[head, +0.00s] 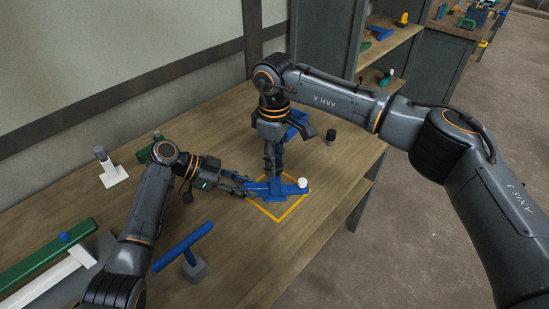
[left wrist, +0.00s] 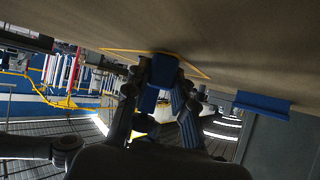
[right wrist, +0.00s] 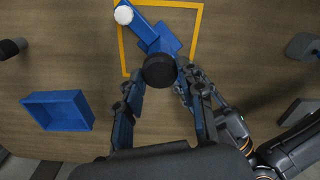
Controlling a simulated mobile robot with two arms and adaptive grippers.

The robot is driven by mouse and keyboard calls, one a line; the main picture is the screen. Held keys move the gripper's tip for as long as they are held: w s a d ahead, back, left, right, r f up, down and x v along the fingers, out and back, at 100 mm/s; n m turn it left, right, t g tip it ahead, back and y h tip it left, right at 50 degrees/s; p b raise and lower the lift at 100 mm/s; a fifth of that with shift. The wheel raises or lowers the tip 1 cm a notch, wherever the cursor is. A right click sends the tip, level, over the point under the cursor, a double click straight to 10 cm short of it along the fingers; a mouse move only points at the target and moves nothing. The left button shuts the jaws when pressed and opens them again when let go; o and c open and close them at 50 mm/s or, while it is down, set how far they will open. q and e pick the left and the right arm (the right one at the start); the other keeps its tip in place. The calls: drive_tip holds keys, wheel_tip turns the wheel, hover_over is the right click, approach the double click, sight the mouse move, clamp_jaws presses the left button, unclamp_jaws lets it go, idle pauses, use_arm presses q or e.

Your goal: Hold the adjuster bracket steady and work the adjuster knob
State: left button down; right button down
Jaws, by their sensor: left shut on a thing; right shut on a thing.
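The blue adjuster bracket (head: 290,188) stands on the table within a yellow outline, with a white round cap on its right arm. It also shows in the right wrist view (right wrist: 146,33). My left gripper (head: 249,187) is shut on the bracket from the left, and the blue body (left wrist: 160,73) shows between its fingers in the left wrist view. My right gripper (head: 273,174) points down from above. In the right wrist view the black round adjuster knob (right wrist: 158,70) sits at its fingertips, and it is shut on it. The head view hides the knob behind the fingers.
A blue open tray (head: 299,121) and a dark cylinder (head: 331,135) stand behind the bracket. A blue bar on a grey block (head: 196,268) stands at the front. A green beam (head: 45,258) and white stand (head: 114,174) are at the left. Table right of the outline is clear.

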use_arm(q)
drive_tip(key=shift+s+f, duration=0.15)
drive_tip(key=shift+f, duration=0.1)
use_arm(e)
drive_tip(key=c, duration=1.1)
unclamp_jaws()
drive_tip(key=shift+a, duration=0.15)
drive_tip(key=shift+c, duration=0.2)
drive_tip(key=shift+o, duration=0.7)
drive_tip(key=shift+w, duration=0.15)
drive_tip(key=shift+s+d, duration=0.2)
drive_tip(key=shift+d, duration=0.15)
